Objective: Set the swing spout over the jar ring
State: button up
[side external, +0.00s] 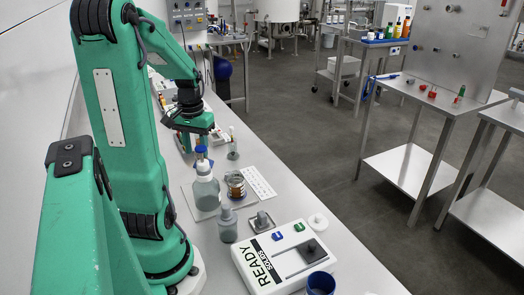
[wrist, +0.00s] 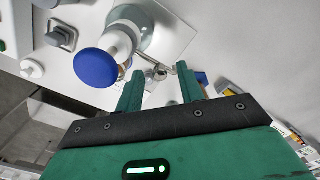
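A bottle with clouded grey glass, a white neck and a blue top (side external: 206,190) stands on a pale plate in the side view. In the wrist view its blue knob (wrist: 95,68) is large at upper left. A small shiny metal piece with a thin curved arm (wrist: 160,73) shows beyond my fingertips; it may be the swing spout. A banded, copper-coloured round thing (side external: 235,184) stands right of the bottle. I cannot tell which part is the jar ring. My gripper (wrist: 162,72) has its two green fingers apart, with no clear contact. In the side view my gripper (side external: 194,140) is above and behind the bottle.
A smaller grey bottle (side external: 227,226) and a metal block (side external: 260,222) stand in front of the plate. A white READY box (side external: 285,258) and a blue cup (side external: 320,284) are nearer the camera. A printed card (side external: 259,181) lies at right.

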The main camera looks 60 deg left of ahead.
jog(key=shift+c, duration=0.2)
grip_shut()
jog(key=shift+w, duration=0.1)
jog(key=w+d+m, duration=0.5)
jog(key=m, duration=1.3)
jog(key=shift+w+d, duration=0.3)
jog(key=shift+d, duration=0.1)
jog(key=shift+o, duration=0.2)
grip_release()
